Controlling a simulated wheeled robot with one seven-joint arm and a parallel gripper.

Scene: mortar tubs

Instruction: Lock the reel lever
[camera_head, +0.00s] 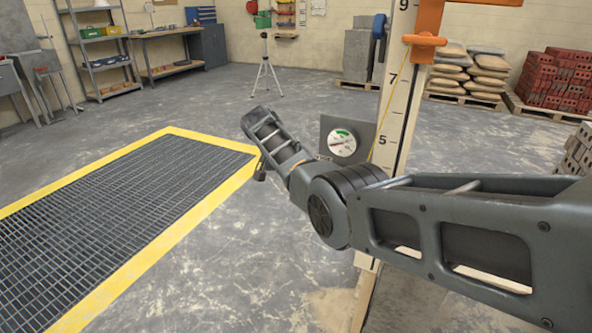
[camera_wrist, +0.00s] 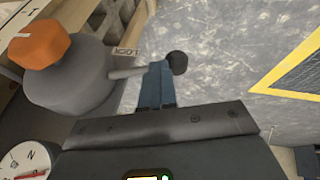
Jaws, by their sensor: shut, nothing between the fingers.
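In the wrist view the grey reel (camera_wrist: 72,85) with an orange hex knob (camera_wrist: 40,44) is at the left. The reel lever (camera_wrist: 124,73) sticks out from it to the right and ends in a black ball (camera_wrist: 177,63). The word LOCK (camera_wrist: 126,51) stands beside the reel, just above the lever. My gripper (camera_wrist: 160,68) has its blue fingers shut with nothing between them. The fingertips cover part of the lever shaft just left of the ball; I cannot tell if they touch it. In the head view my arm hides the reel and lever.
A gauge (camera_head: 342,142) sits beside the numbered post (camera_head: 395,105); a dial (camera_wrist: 25,162) shows in the wrist view. Orange (camera_head: 425,40) and blue (camera_head: 379,27) fittings are high on the post, with a yellow cord. A yellow-edged floor grate (camera_head: 110,210) lies left. Open floor lies behind.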

